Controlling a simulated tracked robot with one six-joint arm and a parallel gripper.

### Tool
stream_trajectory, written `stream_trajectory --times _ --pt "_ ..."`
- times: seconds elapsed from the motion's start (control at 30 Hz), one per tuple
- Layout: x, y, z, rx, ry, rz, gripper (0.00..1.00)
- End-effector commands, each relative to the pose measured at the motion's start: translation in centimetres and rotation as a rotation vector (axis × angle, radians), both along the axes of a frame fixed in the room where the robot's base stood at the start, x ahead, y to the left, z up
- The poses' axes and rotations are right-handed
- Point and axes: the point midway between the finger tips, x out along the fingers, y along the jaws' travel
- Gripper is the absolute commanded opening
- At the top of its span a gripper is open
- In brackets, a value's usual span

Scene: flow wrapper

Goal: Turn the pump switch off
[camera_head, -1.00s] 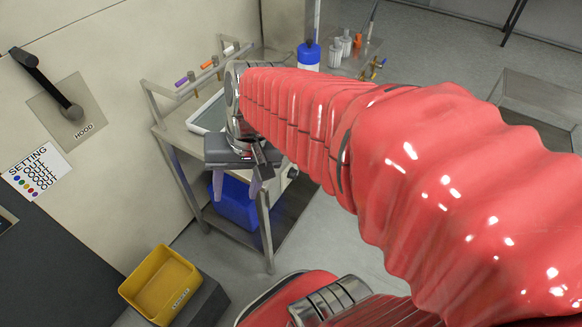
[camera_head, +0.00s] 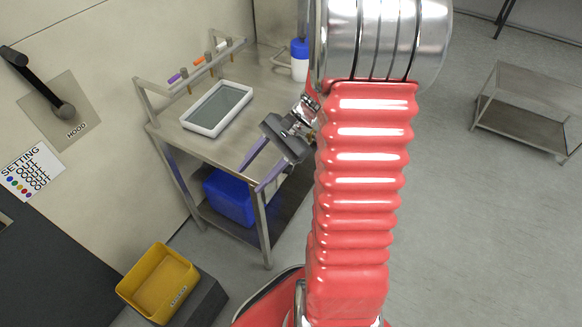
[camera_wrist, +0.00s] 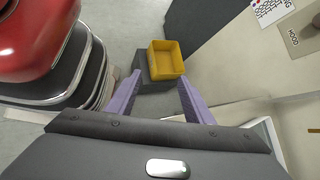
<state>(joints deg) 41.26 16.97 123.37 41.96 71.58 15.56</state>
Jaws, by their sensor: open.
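I cannot make out a pump switch in either view. A black lever (camera_head: 42,84) on a plate marked HOOD is on the wall at the left of the head view; the plate also shows at the upper right of the wrist view (camera_wrist: 302,32). My gripper (camera_head: 250,179) is open and empty, its two purple fingers apart, in front of the steel bench's front edge. In the wrist view the fingers (camera_wrist: 158,98) point toward the floor side, with nothing between them close by. My red arm hides part of the bench's right side.
A yellow bin (camera_head: 190,277) stands on a dark box. Floor at the right is clear before a steel table (camera_head: 535,90).

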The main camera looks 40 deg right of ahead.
Motion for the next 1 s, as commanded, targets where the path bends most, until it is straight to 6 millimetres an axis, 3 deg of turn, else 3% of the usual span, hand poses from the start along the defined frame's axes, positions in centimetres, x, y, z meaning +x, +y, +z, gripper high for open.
stream_trajectory --times 0.57,1.0 --pt "1.2 -9.9 -8.1 0.458 0.133 -0.512 0.47" --pt "-1.2 -18.1 -15.6 0.818 0.158 -0.896 0.47"
